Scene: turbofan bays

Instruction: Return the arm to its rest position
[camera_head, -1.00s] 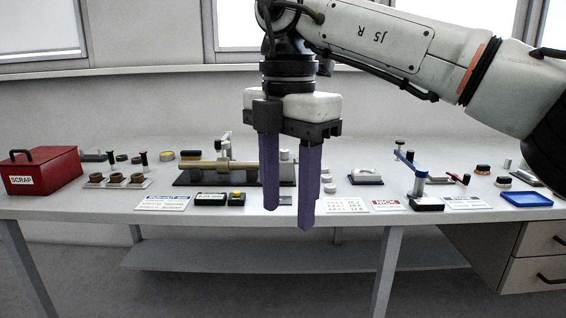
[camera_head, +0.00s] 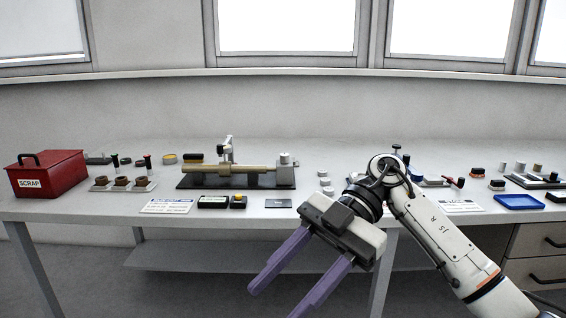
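My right arm comes in from the lower right. Its gripper (camera_head: 277,300) has two long purple fingers that point down and to the left, in front of the bench's front edge. The fingers stand wide apart with nothing between them. The gripper and wrist hide part of the bench right of centre. My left gripper does not show.
The white bench (camera_head: 100,208) spans the view. A red SCRAP box (camera_head: 48,176) stands at its left end. A brass-coloured rod fixture (camera_head: 240,172) sits mid-bench. A blue tray (camera_head: 519,202) lies at the right. Floor in front at the left is clear.

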